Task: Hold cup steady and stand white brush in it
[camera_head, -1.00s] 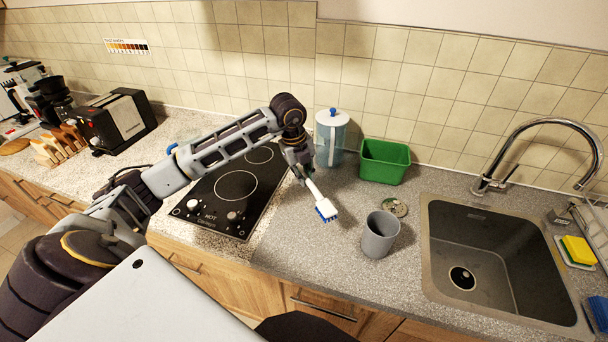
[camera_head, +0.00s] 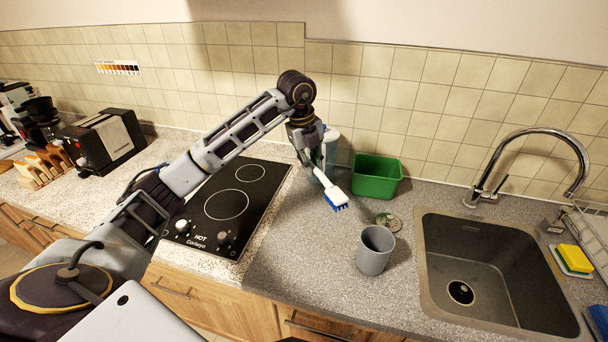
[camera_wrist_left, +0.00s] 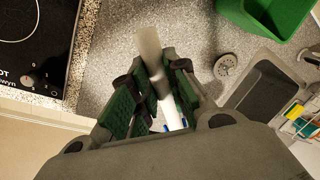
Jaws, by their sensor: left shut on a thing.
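My left gripper (camera_head: 308,158) is shut on the white brush (camera_head: 334,192) by its handle. The brush tilts down to the right, with its blue bristles low, and it hangs above the counter. In the left wrist view the brush handle (camera_wrist_left: 151,48) shows between the finger pads (camera_wrist_left: 152,95). The grey cup (camera_head: 375,250) stands upright and empty on the counter, to the right of and nearer than the brush head, apart from it. The cup does not clearly show in the left wrist view. My right gripper is not in view.
A green bin (camera_head: 377,178) and a partly hidden blue-grey canister (camera_head: 331,146) stand by the tiled wall. The sink (camera_head: 490,270) is at the right and the black hob (camera_head: 226,208) at the left.

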